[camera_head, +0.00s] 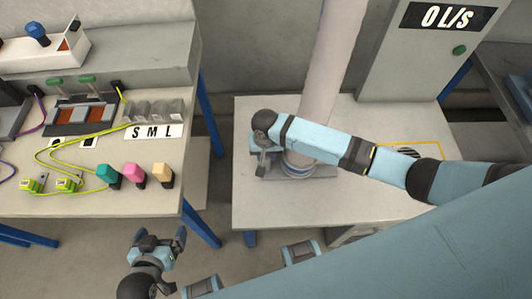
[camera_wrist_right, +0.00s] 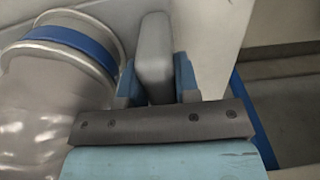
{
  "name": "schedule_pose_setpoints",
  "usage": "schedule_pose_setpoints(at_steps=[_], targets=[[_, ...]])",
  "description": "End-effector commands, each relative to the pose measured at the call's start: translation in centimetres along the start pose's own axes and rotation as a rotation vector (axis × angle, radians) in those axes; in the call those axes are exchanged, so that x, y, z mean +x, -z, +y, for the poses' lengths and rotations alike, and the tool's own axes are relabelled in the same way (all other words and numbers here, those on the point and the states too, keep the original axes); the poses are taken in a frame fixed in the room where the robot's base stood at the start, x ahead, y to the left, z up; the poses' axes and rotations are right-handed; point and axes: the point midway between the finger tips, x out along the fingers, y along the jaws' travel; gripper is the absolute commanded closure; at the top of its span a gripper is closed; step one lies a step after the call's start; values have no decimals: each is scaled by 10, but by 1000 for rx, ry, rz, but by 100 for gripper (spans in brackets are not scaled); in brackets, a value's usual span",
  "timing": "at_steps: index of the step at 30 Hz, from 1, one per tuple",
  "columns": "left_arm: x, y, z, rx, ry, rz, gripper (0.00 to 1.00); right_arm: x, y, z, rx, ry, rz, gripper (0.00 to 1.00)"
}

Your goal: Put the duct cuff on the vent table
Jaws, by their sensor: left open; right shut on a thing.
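The pale duct (camera_head: 322,80) comes down to the vent table (camera_head: 270,205). Its duct cuff (camera_head: 298,168), with a blue band, is at the lower end, low over or on the tabletop; I cannot tell whether it touches. My right gripper (camera_head: 262,164) is at the cuff's left side. In the right wrist view it is shut on a grey upright block (camera_wrist_right: 154,55), apparently the cuff's handle. The cuff's blue band (camera_wrist_right: 70,42) and metal rim show beside it. My right arm hides part of the cuff. My left gripper (camera_head: 160,241) is open and empty, over the floor.
A yellow outline with a striped vent (camera_head: 408,151) lies on the vent table, partly behind my right arm. A grey cabinet reading "0 L/S" (camera_head: 447,17) stands behind. The left workbench (camera_head: 150,195) holds cables, coloured plugs and S M L slots.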

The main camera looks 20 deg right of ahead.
Motion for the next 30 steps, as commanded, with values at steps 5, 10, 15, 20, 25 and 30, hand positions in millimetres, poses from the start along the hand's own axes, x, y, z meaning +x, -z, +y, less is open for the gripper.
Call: schedule_pose_setpoints(at_steps=[5, 10, 15, 20, 25, 30], targets=[[0, 0, 0, 0, 0, 0, 0, -2, 1, 0, 0, 1, 1, 100], [-1, 1, 0, 1, 0, 0, 0, 2, 0, 0, 0, 1, 1, 64], [0, 1, 0, 1, 0, 0, 0, 1, 0, 0, 0, 1, 1, 45], [0, 1, 0, 1, 0, 0, 0, 1, 1, 0, 0, 1, 1, 45], [-1, 2, 0, 1, 1, 0, 0, -12, 1, 0, 0, 3, 2, 45], [-4, 7, 0, 6, 2, 4, 0, -45, 1, 0, 0, 4, 3, 45]])
